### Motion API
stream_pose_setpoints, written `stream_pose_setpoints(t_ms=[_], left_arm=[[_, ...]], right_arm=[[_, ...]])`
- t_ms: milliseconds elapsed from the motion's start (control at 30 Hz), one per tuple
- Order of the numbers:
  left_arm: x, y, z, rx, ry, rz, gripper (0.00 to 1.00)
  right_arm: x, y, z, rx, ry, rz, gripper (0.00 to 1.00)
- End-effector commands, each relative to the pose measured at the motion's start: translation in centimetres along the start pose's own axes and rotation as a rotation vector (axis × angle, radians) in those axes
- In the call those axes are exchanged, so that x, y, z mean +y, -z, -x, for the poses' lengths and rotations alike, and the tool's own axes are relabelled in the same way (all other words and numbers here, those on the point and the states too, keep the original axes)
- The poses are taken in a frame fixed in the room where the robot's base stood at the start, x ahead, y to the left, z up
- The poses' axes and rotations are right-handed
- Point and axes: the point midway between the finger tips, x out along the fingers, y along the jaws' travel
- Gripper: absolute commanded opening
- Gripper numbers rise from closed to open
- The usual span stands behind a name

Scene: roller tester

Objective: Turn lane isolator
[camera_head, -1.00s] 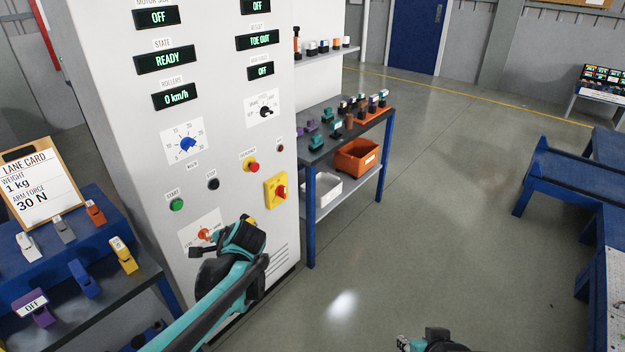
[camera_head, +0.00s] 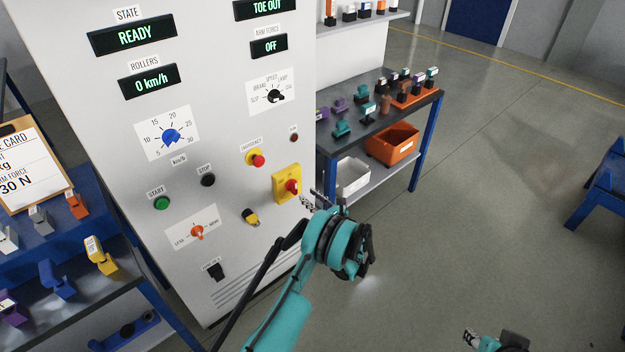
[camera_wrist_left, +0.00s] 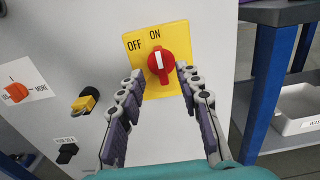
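The lane isolator is a red rotary knob (camera_head: 291,186) on a yellow plate (camera_head: 281,178), low on the right of the grey cabinet front. In the left wrist view the knob (camera_wrist_left: 161,66) has a white mark pointing up toward the ON label; OFF is to its left. My left gripper (camera_wrist_left: 160,82) is open, its two dark fingers apart with their tips below and to either side of the knob. They do not appear clamped on it. In the head view the gripper (camera_head: 311,202) is just right of the plate. My right gripper (camera_head: 483,338) is partly cut off at the bottom edge.
The cabinet shows READY (camera_head: 132,37) and 0 km/h (camera_head: 148,80). A yellow and black padlock (camera_head: 251,217) and an orange selector (camera_head: 197,232) are left of the isolator.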

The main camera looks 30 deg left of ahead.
Motion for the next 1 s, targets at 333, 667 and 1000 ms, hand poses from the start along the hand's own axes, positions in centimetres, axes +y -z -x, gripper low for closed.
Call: stream_pose_setpoints(t_ms=[333, 667, 1000], left_arm=[[0.1, 0.4, -4.8, -0.003, -0.004, -0.005, 0.34], [0.1, 0.1, -7.7, -0.002, -0.002, -0.004, 0.34], [0.0, 0.1, -7.7, -0.002, -0.001, -0.003, 0.03]], right_arm=[[0.0, -1.0, -1.4, 0.000, 0.000, 0.000, 0.34], [0.0, -1.4, -2.0, 0.000, 0.000, 0.000, 0.34], [0.0, -1.4, -1.9, 0.000, 0.000, 0.000, 0.34]])
